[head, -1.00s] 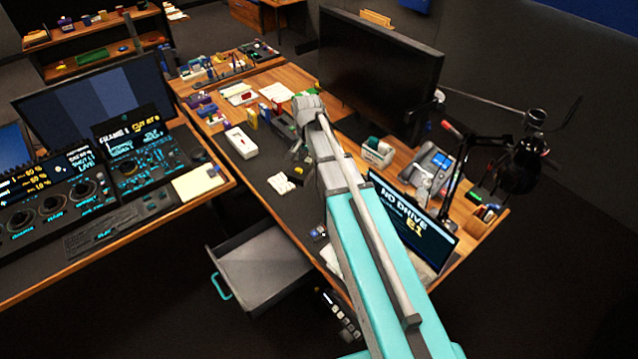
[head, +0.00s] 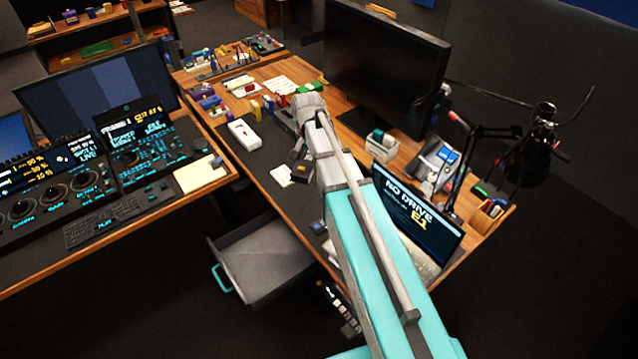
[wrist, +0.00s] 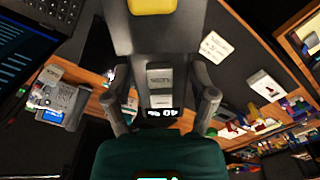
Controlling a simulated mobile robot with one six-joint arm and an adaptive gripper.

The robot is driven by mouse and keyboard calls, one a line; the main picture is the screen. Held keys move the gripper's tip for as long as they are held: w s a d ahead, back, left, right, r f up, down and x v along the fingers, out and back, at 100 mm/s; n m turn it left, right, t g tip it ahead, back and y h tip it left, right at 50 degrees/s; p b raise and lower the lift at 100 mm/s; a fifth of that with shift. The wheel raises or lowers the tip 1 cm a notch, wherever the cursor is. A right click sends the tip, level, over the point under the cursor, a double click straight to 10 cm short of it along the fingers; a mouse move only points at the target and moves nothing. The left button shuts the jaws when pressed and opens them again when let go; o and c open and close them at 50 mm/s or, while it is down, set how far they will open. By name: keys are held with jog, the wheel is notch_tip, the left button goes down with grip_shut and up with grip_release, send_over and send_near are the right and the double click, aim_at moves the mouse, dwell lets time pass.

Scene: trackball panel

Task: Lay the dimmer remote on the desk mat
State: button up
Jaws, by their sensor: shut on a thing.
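My gripper (wrist: 162,98) is shut on the dimmer remote (wrist: 158,45), a long dark body with a yellow button at its far end, grey keys and a small lit display between the fingers. In the head view the remote (head: 300,172) hangs below my gripper (head: 304,152), over the desk and partly hidden by my arm. The dark desk mat (head: 262,160) lies along the desk's front part; it also shows in the wrist view (wrist: 228,82). I cannot tell how high the remote is above the mat.
A white box (head: 244,134) and a white note (head: 281,176) lie on the mat. The monitor (head: 385,65), a laptop (head: 415,212) and a lamp arm stand to the right. An open drawer (head: 265,262) juts out below. Small clutter fills the desk's far end.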

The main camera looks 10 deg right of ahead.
jog(key=s+a+f+n+b, duration=0.1)
jog(key=a+f+n+b, duration=0.3)
jog(key=f+b, duration=0.3)
jog(key=s+a+f+n+b, duration=0.2)
jog(key=a+f+n+b, duration=0.1)
jog(key=f+n+b, duration=0.3)
jog(key=shift+a+f+n+b, duration=0.4)
jog(key=shift+f+b, duration=0.25)
jog(key=shift+f, duration=0.5)
jog(key=b, duration=0.8)
send_over(309, 203)
jog(key=a, duration=0.1)
jog(key=f, duration=0.8)
jog(key=shift+s, duration=0.35)
jog(key=shift+w+d+f+b, duration=0.4)
jog(key=shift+f+b, duration=0.1)
